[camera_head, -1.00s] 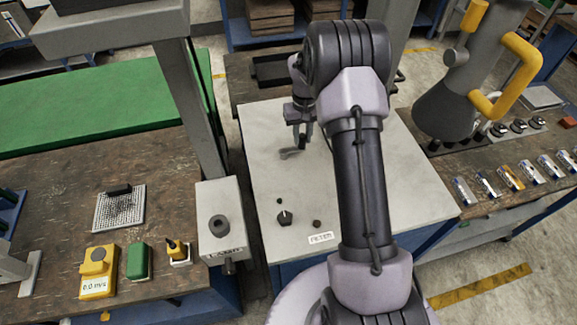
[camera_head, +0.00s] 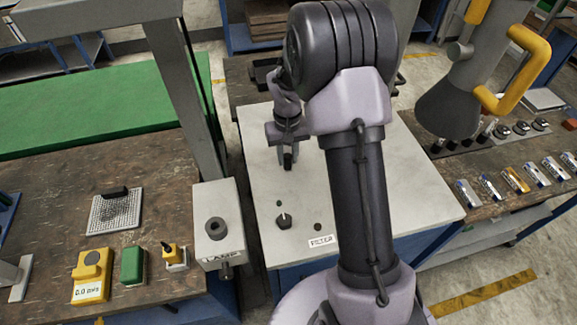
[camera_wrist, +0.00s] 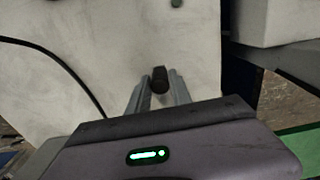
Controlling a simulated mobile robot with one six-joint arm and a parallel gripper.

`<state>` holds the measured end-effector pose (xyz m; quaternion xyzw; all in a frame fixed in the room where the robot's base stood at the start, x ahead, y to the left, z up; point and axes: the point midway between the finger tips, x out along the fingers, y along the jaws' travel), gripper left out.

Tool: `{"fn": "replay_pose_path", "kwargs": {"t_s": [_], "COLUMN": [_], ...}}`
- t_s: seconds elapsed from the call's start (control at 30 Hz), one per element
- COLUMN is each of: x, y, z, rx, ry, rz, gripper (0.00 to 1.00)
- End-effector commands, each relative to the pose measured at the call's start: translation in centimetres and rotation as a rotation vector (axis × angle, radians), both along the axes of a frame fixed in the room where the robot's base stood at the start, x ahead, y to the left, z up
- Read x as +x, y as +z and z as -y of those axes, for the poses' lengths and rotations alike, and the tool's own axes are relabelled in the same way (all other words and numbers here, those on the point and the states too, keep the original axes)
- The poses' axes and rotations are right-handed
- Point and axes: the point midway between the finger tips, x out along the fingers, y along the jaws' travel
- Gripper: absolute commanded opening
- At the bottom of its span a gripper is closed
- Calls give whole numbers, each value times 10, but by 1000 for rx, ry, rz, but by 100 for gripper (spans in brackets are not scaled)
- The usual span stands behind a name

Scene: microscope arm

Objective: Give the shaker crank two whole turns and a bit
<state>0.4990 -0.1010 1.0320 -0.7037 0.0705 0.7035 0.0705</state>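A short dark upright post (camera_wrist: 160,80), which looks like the crank's handle, stands between my two fingers in the wrist view. My gripper (camera_wrist: 159,84) has a finger on either side of it. The fingertips lie close to the post, and I cannot tell whether they touch it. In the head view my gripper (camera_head: 287,162) points down at the pale bench top, left of my forearm. The fingers and wrist hide the crank arm there, so its angle cannot be read.
The pale bench top (camera_head: 365,215) carries a dark knob (camera_head: 283,221) and a FILTER label (camera_head: 321,241) near its front. A LAMP box (camera_head: 218,222) on a column stands left. A conical grey body with a yellow handle (camera_head: 508,75) stands right. A dark cable (camera_wrist: 60,60) crosses the bench.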

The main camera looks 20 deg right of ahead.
Motion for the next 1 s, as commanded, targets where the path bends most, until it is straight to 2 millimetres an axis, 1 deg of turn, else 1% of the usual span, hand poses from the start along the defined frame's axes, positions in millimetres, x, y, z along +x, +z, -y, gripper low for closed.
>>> {"fn": "replay_pose_path", "kwargs": {"t_s": [0.03, 0.07, 0.1, 0.33, 0.43, 0.57, 0.9, 1.0], "x": [0, 0, 0, 0, 0, 0, 0, 0], "y": [0, 0, 0, 0, 4, 21, 70, 81], "z": [0, 0, 0, 0, 0, 0, 0, 0], "rx": [0, 0, 0, 0, 0, 0, 0, 0], "ry": [0, 0, 0, -1, -1, -1, -1, -1], "rz": [1, 1, 1, 0, 0, 0, 1, 1], "gripper": [37, 43, 44, 44, 44, 44, 44, 44]}}
